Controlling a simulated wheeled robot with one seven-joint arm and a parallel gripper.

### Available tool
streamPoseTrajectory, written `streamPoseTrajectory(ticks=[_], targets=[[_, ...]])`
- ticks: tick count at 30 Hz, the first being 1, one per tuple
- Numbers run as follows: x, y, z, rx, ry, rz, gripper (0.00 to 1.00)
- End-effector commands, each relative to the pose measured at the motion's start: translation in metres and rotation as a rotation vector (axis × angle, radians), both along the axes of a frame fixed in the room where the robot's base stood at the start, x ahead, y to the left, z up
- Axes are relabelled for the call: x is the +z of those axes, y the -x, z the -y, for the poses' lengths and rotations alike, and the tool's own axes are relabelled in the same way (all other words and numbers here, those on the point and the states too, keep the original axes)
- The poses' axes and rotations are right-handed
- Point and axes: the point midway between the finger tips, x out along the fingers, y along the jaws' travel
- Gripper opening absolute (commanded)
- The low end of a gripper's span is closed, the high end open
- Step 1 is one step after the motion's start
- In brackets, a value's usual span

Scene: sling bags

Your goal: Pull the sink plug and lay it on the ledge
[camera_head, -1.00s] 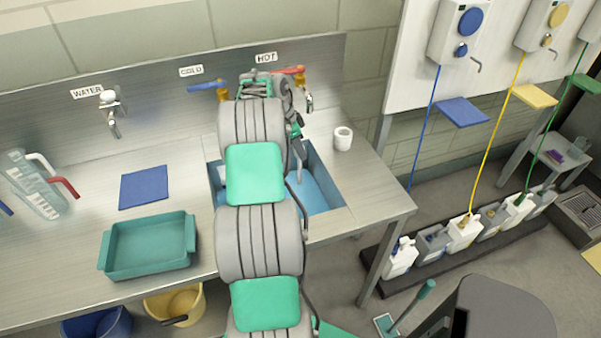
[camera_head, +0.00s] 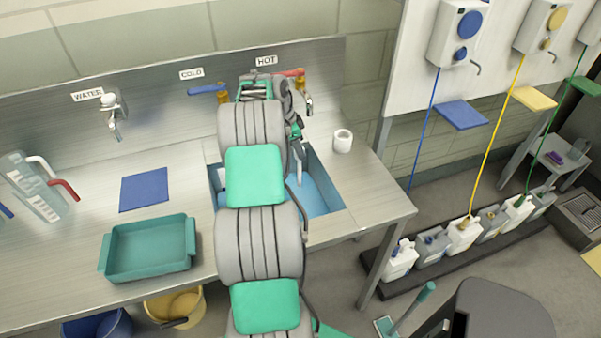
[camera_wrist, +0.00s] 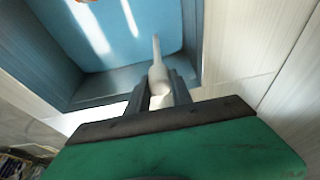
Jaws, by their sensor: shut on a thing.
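The sink (camera_head: 325,190) is a blue basin set into the steel counter, and it fills the upper part of the wrist view (camera_wrist: 120,45). My gripper (camera_wrist: 160,88) is shut on a pale, tapered piece, which I take for the sink plug (camera_wrist: 157,66). Its thin end points away from the fingers, over the blue basin. In the head view my arm covers much of the sink, and a pale piece (camera_head: 298,168) shows below the gripper's end. I cannot tell whether the plug touches the sink bottom. The counter ledge (camera_head: 365,190) lies right of the sink.
A white cup (camera_head: 342,140) stands on the counter right of the sink. Taps with red (camera_head: 290,73) and blue (camera_head: 207,88) handles are behind it. A teal tray (camera_head: 150,268), blue cloth (camera_head: 145,187) and clear jug (camera_head: 38,190) lie left. The right counter end is otherwise bare.

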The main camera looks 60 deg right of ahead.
Motion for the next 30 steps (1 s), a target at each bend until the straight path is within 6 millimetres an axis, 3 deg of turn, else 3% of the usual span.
streamPoseTrajectory(ticks=[30], targets=[[0.05,0.0,0.0,-0.001,0.001,0.001,0.0]])
